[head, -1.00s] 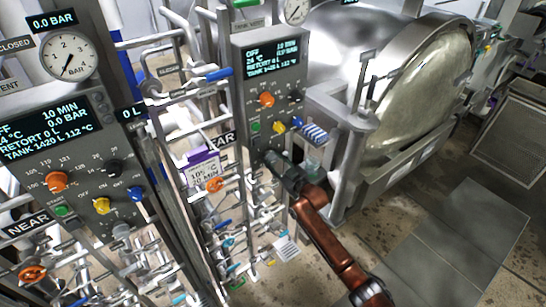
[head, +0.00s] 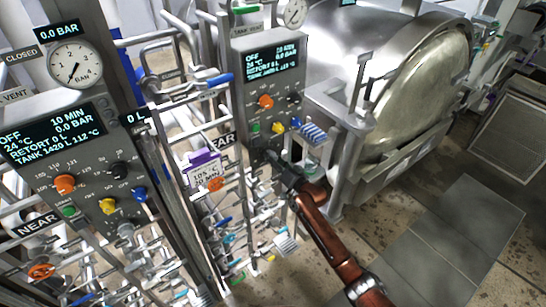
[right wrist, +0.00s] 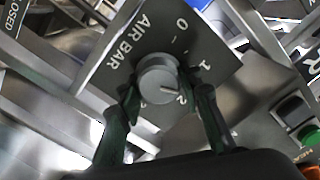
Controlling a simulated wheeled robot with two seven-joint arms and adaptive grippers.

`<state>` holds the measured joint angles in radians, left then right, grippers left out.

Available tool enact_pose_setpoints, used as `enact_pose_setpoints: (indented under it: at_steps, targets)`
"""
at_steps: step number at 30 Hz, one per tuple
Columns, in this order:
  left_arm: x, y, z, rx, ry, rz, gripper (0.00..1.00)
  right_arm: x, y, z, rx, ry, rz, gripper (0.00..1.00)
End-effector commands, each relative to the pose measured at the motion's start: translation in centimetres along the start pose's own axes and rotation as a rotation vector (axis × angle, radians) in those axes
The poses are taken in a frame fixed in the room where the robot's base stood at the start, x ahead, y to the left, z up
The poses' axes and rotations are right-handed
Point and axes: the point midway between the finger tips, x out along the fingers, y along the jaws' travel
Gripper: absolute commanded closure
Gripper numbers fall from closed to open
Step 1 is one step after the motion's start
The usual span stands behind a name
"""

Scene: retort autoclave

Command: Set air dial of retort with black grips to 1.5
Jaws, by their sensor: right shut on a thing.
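In the right wrist view, the air dial is a round grey knob (right wrist: 158,73) on a grey plate marked AIR BAR (right wrist: 127,42), with a scale from 0 upward. Its white pointer line lies on the side of the 2; the exact reading is hard to tell. My right gripper (right wrist: 160,90) has its dark green fingers on both sides of the knob, shut on it. In the head view my right gripper (head: 277,162) is at the lower edge of the FAR control panel (head: 270,85) and hides the dial. My left gripper is not in view.
The NEAR panel (head: 75,150) stands at the left with its own knobs. Pipes and valves (head: 230,225) crowd the space below and left of my right gripper. A large steel retort vessel (head: 420,75) stands behind at the right. Floor at the lower right is clear.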

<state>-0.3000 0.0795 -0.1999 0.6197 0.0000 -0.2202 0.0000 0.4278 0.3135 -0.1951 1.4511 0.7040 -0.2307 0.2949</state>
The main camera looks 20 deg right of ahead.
Motion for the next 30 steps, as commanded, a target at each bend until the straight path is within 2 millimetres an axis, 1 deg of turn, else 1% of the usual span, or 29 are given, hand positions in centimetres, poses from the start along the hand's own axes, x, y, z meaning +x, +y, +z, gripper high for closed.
enact_pose_setpoints:
  at_steps: [6,12,28,29,30]
  targets:
    - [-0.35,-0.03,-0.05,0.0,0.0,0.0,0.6,-0.03,0.11,-0.04,0.117,0.001,0.001,0.91]
    - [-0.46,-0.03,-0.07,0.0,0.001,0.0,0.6,-0.02,0.15,-0.02,0.172,0.001,0.001,0.91]
    - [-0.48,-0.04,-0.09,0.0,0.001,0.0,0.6,-0.02,0.17,-0.01,0.192,0.001,0.001,0.91]
    - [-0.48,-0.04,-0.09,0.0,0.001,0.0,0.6,-0.02,0.18,-0.02,0.192,0.001,0.001,0.65]
    - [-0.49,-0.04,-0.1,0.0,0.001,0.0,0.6,-0.02,0.17,-0.01,0.192,0.001,0.001,0.62]
